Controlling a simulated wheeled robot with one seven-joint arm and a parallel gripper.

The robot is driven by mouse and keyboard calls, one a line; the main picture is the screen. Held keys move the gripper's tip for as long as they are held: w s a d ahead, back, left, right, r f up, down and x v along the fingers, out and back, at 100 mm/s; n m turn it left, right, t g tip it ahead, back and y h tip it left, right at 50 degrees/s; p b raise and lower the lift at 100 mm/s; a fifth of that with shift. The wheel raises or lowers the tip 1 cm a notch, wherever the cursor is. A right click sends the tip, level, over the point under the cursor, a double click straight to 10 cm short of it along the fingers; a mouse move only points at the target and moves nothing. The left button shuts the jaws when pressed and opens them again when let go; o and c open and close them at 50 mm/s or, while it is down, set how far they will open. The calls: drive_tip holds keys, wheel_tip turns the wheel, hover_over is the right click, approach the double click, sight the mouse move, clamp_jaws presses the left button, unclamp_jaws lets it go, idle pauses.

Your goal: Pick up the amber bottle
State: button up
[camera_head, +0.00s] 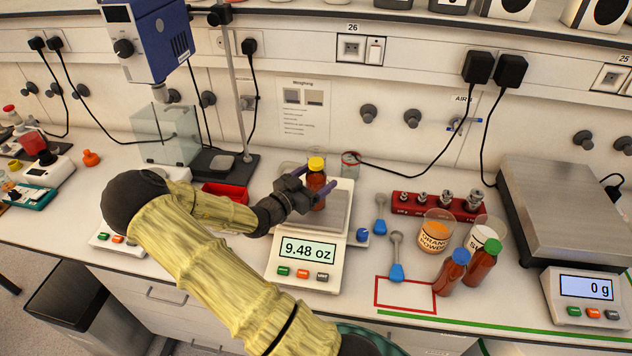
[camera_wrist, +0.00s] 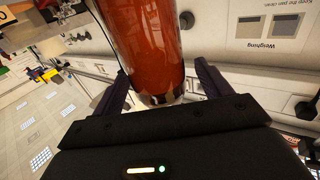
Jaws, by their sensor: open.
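An amber bottle with a yellow cap (camera_head: 316,163) stands upright on the pan of a white scale (camera_head: 300,291) that reads 9.48 oz. My gripper (camera_head: 317,182) is open, with its dark purple fingers on either side of this bottle. In the wrist view the red-brown bottle (camera_wrist: 152,45) fills the space between the two fingers of my gripper (camera_wrist: 160,72). Whether either finger touches the glass is not clear. Two similar bottles, one blue-capped (camera_head: 450,274) and one green-capped (camera_head: 482,266), stand at the front right.
Two blue-handled spoons (camera_head: 396,270), an orange powder tub (camera_head: 433,236) and a red block of weights (camera_head: 437,206) lie right of the scale. A larger scale (camera_head: 565,212) is far right. A red tray (camera_head: 225,193) and a stand (camera_head: 237,90) are left. A red-outlined rectangle (camera_head: 405,309) is empty.

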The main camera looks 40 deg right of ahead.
sight(320, 159)
drive_tip(key=shift+w+d, duration=0.1)
drive_tip(key=shift+d, duration=0.85)
drive_tip(key=c, duration=1.3)
drive_tip(key=shift+c, duration=0.2)
wheel_tip(320, 159, up, 10)
drive_tip(key=shift+r+b, duration=0.1)
drive_tip(key=shift+b, duration=0.8)
